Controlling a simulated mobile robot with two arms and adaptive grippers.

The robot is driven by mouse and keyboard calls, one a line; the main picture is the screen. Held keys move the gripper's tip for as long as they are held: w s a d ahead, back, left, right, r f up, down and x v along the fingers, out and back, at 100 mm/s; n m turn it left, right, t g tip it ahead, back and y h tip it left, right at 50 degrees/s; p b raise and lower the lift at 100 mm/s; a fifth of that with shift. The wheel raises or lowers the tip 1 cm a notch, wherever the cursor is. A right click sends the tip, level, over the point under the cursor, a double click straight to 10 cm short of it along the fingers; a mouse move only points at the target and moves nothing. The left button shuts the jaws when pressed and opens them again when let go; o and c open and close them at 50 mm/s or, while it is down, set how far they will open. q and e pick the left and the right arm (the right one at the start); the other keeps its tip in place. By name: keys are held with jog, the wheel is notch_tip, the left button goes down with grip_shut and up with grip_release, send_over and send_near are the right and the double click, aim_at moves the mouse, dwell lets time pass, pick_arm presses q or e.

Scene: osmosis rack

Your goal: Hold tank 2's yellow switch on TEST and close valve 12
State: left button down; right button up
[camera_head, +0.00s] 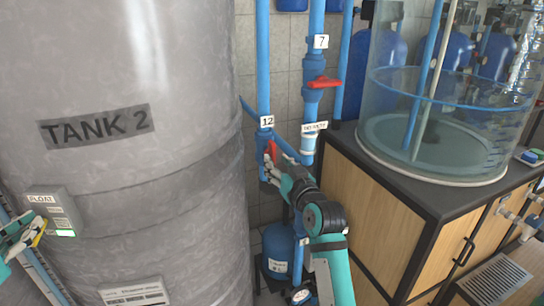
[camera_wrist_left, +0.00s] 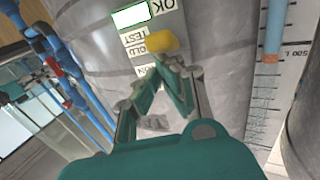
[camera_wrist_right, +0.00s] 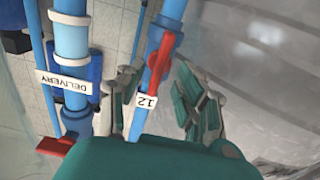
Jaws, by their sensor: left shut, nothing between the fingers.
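The tank 2 float box (camera_head: 52,212) is on the big grey tank (camera_head: 150,180) at the left. Its yellow switch (camera_wrist_left: 162,41) is beside the TEST label in the left wrist view. My left gripper (camera_wrist_left: 177,66) is shut and empty, its tips right at the switch; I cannot tell whether they touch. In the head view the left gripper (camera_head: 36,230) is at the left edge. The red handle of valve 12 (camera_head: 270,151) lies about along its blue pipe, under the 12 tag. My right gripper (camera_wrist_right: 158,98) is open, with its fingers on either side of this pipe; the handle (camera_wrist_right: 160,60) is just beyond.
Another red valve handle (camera_head: 325,82) is on the pipe tagged 7. The delivery pipe (camera_wrist_right: 72,45) runs close beside valve 12. A wooden cabinet (camera_head: 385,205) with a clear water tank (camera_head: 440,130) stands at the right. A blue vessel (camera_head: 280,245) is below the pipes.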

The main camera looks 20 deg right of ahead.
aim_at(274, 158)
jog(key=shift+w, duration=2.2)
jog(key=shift+c, duration=0.2)
grip_shut()
